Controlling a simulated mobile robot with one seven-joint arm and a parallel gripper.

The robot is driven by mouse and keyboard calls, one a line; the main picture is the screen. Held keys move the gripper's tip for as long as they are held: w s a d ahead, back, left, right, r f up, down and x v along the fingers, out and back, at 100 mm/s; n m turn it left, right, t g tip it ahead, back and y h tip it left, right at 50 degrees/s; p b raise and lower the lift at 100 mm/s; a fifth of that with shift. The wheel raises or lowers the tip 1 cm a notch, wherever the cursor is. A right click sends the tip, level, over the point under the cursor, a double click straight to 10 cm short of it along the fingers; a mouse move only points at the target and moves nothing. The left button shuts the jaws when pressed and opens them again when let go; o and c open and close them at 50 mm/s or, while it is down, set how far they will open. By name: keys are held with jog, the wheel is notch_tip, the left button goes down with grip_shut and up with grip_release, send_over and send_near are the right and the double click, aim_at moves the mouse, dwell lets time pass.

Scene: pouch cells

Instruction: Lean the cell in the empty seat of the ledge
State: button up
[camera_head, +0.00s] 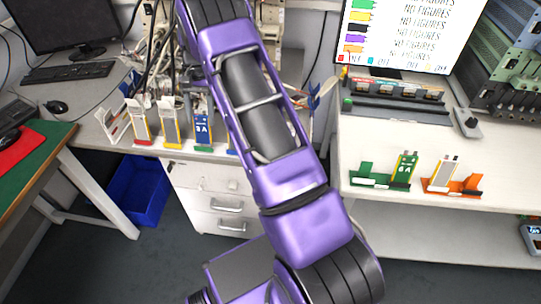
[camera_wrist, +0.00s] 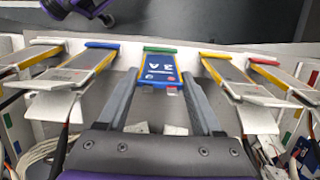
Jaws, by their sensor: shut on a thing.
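The blue cell marked 3 A (camera_wrist: 158,70) is between the two grey fingers of my gripper (camera_wrist: 160,84), which is shut on it. In the head view the blue cell (camera_head: 203,132) stands upright at the green-coloured place on the left desk; my arm hides the gripper there. On the right table a green ledge (camera_head: 366,181) holds a green cell marked 6 A (camera_head: 404,167) on its right, with a bare part on its left. An orange ledge (camera_head: 470,187) holds a pale cell (camera_head: 443,173) on its left, with a bare part on its right.
Pale cells (camera_head: 141,122) and (camera_head: 172,124) stand left of the blue cell; others flank it closely in the wrist view (camera_wrist: 78,70). A black rack (camera_head: 395,103) and a screen (camera_head: 402,35) stand behind the ledges. The front of the right table is clear.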

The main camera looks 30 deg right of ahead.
jog(key=shift+f, duration=0.2)
jog(key=shift+s+a+f+b, duration=0.15)
jog(key=shift+f+b, duration=0.15)
jog(key=shift+f, duration=0.2)
jog(key=shift+f, duration=0.1)
jog(key=o, duration=1)
jog(key=p+v, duration=0.4)
jog(key=v, duration=0.3)
jog(key=shift+r, duration=0.25)
